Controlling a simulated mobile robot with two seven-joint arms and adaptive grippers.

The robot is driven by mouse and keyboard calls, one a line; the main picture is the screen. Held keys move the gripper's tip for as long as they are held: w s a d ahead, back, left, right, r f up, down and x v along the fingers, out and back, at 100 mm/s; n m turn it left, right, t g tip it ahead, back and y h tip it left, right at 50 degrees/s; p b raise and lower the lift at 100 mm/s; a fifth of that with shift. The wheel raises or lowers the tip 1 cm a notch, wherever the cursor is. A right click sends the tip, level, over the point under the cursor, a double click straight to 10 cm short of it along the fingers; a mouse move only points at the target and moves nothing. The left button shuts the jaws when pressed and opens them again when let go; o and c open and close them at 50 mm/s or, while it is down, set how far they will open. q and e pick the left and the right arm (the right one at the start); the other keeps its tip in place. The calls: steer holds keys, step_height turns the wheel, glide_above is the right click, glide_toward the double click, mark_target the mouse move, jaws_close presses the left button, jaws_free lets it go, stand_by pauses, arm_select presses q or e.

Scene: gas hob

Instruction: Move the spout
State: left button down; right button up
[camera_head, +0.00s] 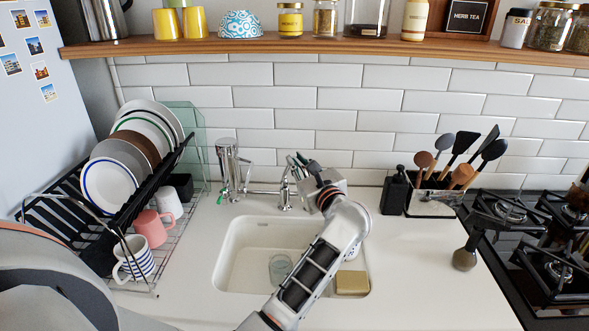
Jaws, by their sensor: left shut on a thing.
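The chrome tap (228,168) stands behind the left part of the sink. A thin chrome spout (262,193) reaches right from it toward the chrome fittings at the back rim. My left gripper (300,167) is at these fittings, behind the sink, with its dark fingers shut on the spout. The gripper body and wrist hide part of the grip and the spout's far end. My left arm crosses over the sink from the bottom of the picture.
The white sink (228,252) holds a clear glass (280,267) and a yellowish block (352,282). A dish rack (140,215) with plates and mugs stands left. A black bottle (396,190) and utensil holder (434,203) stand right, before the gas hob (556,268).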

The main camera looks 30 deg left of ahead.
arm_select(q)
steer(key=shift+w+d+f+n+g+b, duration=0.15)
steer(key=shift+w+d+n+g+b, duration=0.1)
steer(key=shift+w+n+g+b, duration=0.15)
steer(key=shift+w+d+r+g+y, duration=0.1)
steer(key=shift+w+r+g+y, duration=0.1)
steer(key=shift+g+y, duration=0.25)
arm_select(e)
steer(key=shift+w+d+f, duration=0.15)
steer(key=shift+f, duration=0.2)
steer(key=shift+w+d+f, duration=0.15)
steer(key=shift+f, duration=0.2)
arm_select(q)
steer(key=shift+s, duration=0.1)
steer(key=c, duration=2)
jaws_free()
steer(key=shift+c, duration=0.2)
arm_select(e)
steer(key=shift+d+f, duration=0.1)
steer(key=shift+d+f, duration=0.1)
